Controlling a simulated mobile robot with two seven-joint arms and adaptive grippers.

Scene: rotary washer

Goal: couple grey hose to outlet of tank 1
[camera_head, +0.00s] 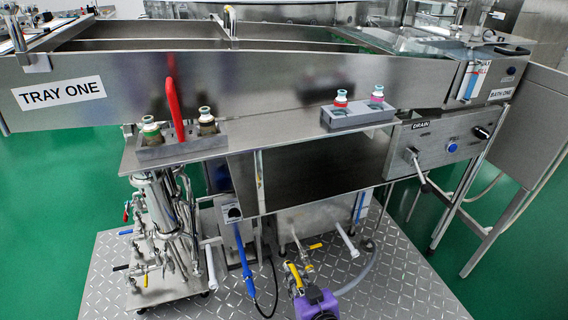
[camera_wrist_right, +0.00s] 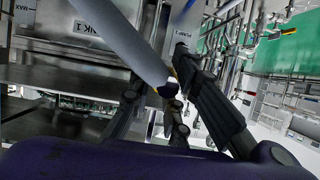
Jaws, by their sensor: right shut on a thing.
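The grey hose (camera_head: 366,272) curves over the floor plate from the right and runs to my right gripper (camera_head: 316,305), low at the front. That gripper is shut on the hose, though its fingertips are mostly hidden in the head view. In the right wrist view a pale grey tube (camera_wrist_right: 125,40) slants down to a dark end between the fingers (camera_wrist_right: 168,100). Tank 1 (camera_head: 318,218) stands under the bench; its partly cut-off label (camera_wrist_right: 92,30) shows in the wrist view. A yellow-handled valve (camera_head: 314,246) is low at its front. The left gripper is out of sight.
A pipe stand (camera_head: 165,240) is further left. The bench (camera_head: 225,143) overhangs tank 1. The floor plate (camera_head: 415,285) is clear at right.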

